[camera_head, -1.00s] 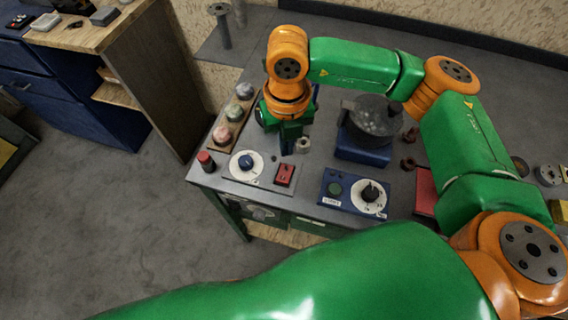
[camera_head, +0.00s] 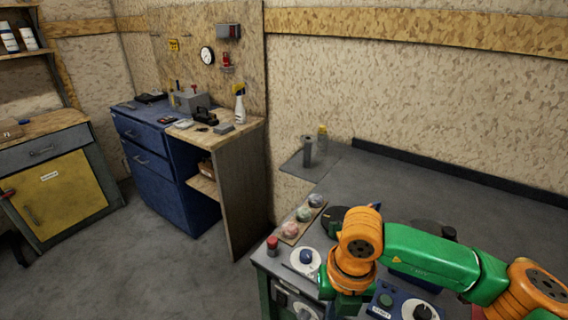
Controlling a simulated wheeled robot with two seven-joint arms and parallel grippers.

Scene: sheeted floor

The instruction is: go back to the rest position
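My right arm, green and orange, reaches in from the right over the grey workbench (camera_head: 420,180). Its gripper (camera_head: 345,306) points down over the front left part of the bench, just right of a white dial with a blue knob (camera_head: 306,259). The fingers are mostly hidden under the orange wrist and near the picture's bottom, so I cannot tell whether they are open or hold anything. My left gripper is not in view.
A tray with several coloured balls (camera_head: 303,214), a red button (camera_head: 272,242) and a blue box with a white dial (camera_head: 418,309) lie close around the arm. A wooden-topped blue cabinet (camera_head: 165,175) stands left. Floor between is free.

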